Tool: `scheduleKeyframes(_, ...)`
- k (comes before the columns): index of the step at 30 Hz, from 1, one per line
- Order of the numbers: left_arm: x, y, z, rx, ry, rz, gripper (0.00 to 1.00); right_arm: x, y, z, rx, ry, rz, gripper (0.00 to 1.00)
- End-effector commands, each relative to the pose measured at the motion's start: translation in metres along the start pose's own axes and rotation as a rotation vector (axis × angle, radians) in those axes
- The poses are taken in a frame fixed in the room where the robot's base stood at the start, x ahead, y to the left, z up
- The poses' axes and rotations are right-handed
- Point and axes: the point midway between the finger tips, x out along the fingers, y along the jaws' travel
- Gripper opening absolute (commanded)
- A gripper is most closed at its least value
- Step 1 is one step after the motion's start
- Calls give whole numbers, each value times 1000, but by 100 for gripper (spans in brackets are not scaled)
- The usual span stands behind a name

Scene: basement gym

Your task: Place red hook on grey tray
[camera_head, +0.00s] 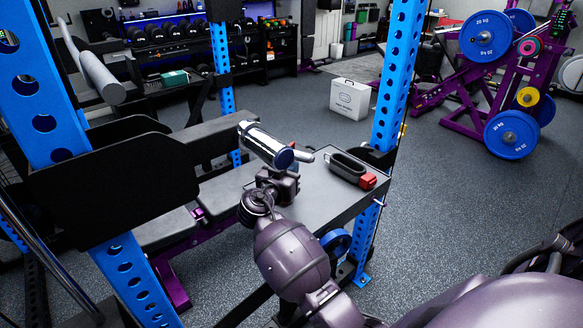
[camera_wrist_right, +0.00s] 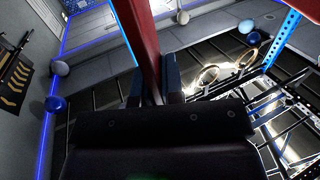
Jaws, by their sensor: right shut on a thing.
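In the right wrist view, a dark red bar (camera_wrist_right: 150,40), which I take to be the red hook, stands between the two fingers of my right gripper (camera_wrist_right: 153,92). The fingers are closed on it, and it runs up out of the picture. In the head view, my right gripper (camera_head: 280,183) is over the left part of a flat grey tray (camera_head: 312,208); the held red bar cannot be made out there. My left gripper is not in view.
A dark slotted object with a red end (camera_head: 347,168) lies on the tray's right part. A silver cylinder (camera_head: 266,146) is just behind my gripper. Blue rack uprights (camera_head: 396,70) stand close by. A white box (camera_head: 350,99) sits on the open floor behind.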

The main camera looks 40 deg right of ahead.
Motion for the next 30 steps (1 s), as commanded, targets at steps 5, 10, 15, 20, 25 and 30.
scheduleKeyframes(5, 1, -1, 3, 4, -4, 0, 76, 0, -1, 1, 2, 3, -1, 0)
scheduleKeyframes(10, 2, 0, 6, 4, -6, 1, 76, 0, -1, 5, 2, 3, -1, 0)
scheduleKeyframes(15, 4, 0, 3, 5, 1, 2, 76, 0, 0, 9, 2, 3, -1, 0)
scheduleKeyframes(20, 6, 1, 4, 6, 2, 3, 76, 1, 0, 12, 1, 2, 0, 0)
scheduleKeyframes(25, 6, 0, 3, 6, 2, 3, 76, 1, 1, 14, -4, -2, 2, 24)
scheduleKeyframes(30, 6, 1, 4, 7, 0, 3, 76, 1, 2, 15, -6, -3, 3, 34)
